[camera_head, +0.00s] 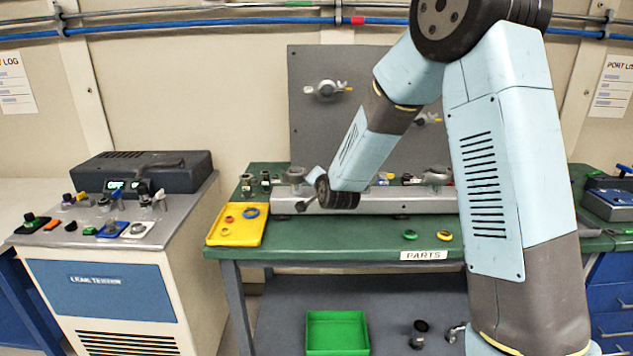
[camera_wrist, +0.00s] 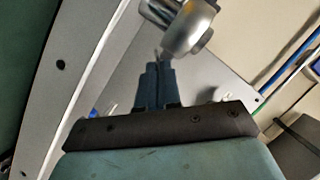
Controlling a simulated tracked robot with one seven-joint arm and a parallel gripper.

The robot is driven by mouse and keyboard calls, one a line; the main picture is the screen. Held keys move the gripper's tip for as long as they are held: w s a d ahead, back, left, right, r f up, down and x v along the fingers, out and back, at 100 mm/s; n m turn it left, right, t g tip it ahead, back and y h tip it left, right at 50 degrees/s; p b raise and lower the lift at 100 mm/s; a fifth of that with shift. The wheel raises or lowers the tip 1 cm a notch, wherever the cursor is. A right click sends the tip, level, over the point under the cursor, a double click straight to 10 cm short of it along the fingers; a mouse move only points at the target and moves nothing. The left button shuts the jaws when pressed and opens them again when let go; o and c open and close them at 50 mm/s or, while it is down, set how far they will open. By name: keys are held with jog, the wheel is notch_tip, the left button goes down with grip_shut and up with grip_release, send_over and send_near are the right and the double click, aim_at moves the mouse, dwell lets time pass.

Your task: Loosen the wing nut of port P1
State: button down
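In the wrist view my gripper (camera_wrist: 158,62) has its two dark blue fingers close together, with only a thin seam between them. A shiny metal fitting (camera_wrist: 190,30) is just beyond the fingertips. A small thin grey piece shows at the tips; I cannot tell whether it is a wing of the nut or is held. In the head view my wrist is low over the left end of the grey metal manifold (camera_head: 400,203), and the fingers are hard to make out. A silver fitting (camera_head: 294,175) is close by on its left. No P1 label is legible.
A yellow tray (camera_head: 238,238) with rings sits at the bench's left end. Green and yellow rings (camera_head: 443,236) lie near the PARTS label. A grey upright panel (camera_head: 305,130) with fittings stands behind. A tester cabinet (camera_head: 105,275) stands left; a green bin (camera_head: 337,348) is below.

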jog(key=shift+a+n+g+h, duration=0.25)
jog(key=shift+n+h, duration=0.55)
jog(key=shift+n, duration=0.5)
jog(key=shift+a+n+g+h, duration=0.15)
jog(key=shift+a+n+h, duration=0.1)
jog(key=shift+n+h, duration=0.8)
jog(key=shift+n, duration=0.45)
jog(key=c, duration=1.5)
grip_release()
jog(key=shift+w, duration=0.1)
jog(key=shift+o, duration=0.9)
jog(key=shift+d+r, duration=0.1)
